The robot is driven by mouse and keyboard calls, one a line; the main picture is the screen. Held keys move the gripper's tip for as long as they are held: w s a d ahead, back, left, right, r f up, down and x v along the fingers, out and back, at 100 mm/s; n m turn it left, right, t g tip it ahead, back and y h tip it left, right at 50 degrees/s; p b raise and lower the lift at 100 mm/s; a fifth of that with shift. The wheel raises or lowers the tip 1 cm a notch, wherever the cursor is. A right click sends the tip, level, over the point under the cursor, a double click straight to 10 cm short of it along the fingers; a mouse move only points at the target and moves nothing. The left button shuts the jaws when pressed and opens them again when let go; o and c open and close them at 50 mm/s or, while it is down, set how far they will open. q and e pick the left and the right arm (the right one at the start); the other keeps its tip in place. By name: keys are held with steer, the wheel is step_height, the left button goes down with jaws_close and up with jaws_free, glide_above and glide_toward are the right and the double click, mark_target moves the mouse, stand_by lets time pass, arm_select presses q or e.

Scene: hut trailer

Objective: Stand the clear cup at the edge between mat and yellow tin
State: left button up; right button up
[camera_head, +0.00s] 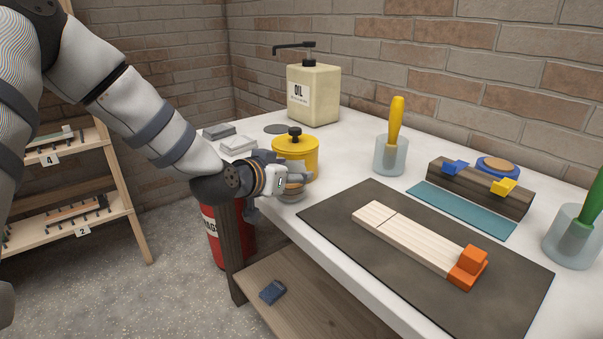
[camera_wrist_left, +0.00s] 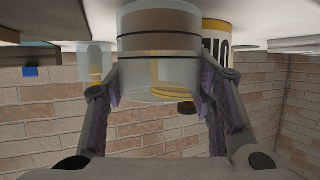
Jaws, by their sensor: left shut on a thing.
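The clear cup (camera_head: 291,196) is at the front edge of the white table, between the dark mat (camera_head: 334,217) and the yellow tin (camera_head: 300,161) with its black knob. My left gripper (camera_head: 292,184) is shut on the cup and partly hides it. In the left wrist view, which is upside down, the cup (camera_wrist_left: 158,50) sits between the two fingers (camera_wrist_left: 160,98), close to the white tabletop. Brown and dark bands show in or through it. I cannot tell whether its base touches the table. My right gripper is not in view.
A wooden block with an orange end (camera_head: 420,240) lies on the mat. An oil dispenser (camera_head: 313,95) and a holder with a yellow-handled tool (camera_head: 391,152) stand behind. Grey blocks (camera_head: 237,144) lie left of the tin. A red bin (camera_head: 232,240) stands below the table.

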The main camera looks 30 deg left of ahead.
arm_select(q)
steer(key=shift+w+f, duration=0.15)
steer(key=shift+f, duration=0.2)
steer(key=shift+a, duration=0.2)
steer(key=shift+s, duration=0.25)
steer(key=o, duration=1.2)
steer(key=shift+w+f, duration=0.1)
steer(key=shift+s+r, duration=0.3)
steer(key=shift+r, duration=0.05)
steer(key=v, duration=1.1)
steer(key=shift+s, duration=0.25)
